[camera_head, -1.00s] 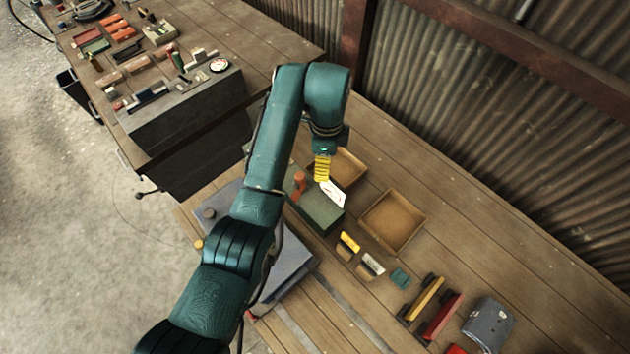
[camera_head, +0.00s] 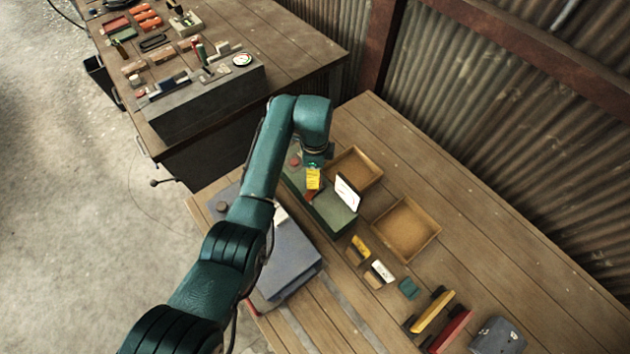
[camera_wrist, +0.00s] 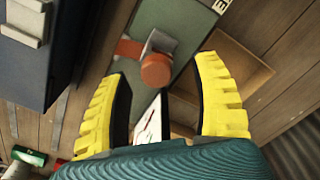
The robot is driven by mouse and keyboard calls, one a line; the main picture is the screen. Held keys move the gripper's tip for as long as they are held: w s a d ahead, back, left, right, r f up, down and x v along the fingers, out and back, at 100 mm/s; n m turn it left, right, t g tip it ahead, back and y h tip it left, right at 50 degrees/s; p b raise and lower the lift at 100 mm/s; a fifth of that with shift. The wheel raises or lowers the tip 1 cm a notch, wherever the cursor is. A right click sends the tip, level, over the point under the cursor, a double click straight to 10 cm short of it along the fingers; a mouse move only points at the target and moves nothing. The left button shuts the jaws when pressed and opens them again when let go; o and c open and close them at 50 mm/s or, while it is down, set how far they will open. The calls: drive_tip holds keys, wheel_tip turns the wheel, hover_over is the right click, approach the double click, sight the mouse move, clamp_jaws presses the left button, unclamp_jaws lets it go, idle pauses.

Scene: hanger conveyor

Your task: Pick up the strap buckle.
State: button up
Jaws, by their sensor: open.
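I cannot tell for certain which thing is the strap buckle. In the wrist view a grey bracket (camera_wrist: 159,43) with an orange strip (camera_wrist: 128,49) and a round orange end (camera_wrist: 156,70) sits on a green surface, just beyond my fingertips. In the head view, orange-red shows on the green box (camera_head: 335,213) under my gripper (camera_head: 313,179), mostly hidden by it. My gripper's yellow fingers also show in the wrist view (camera_wrist: 163,70); they are spread apart with nothing held between them.
A white dial card (camera_head: 347,193) stands on the green box beside my gripper. Two shallow wooden trays (camera_head: 407,258) lie to its right. Small yellow, white and teal pieces lie in front. A grey-blue case (camera_head: 287,265) is near my arm. Bare tabletop lies at right.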

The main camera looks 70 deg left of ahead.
wheel_tip(320, 180, down, 3)
drive_tip(key=shift+d+f, duration=0.15)
drive_tip(key=shift+s, duration=0.1)
clamp_jaws()
drive_tip(key=shift+f, duration=0.1)
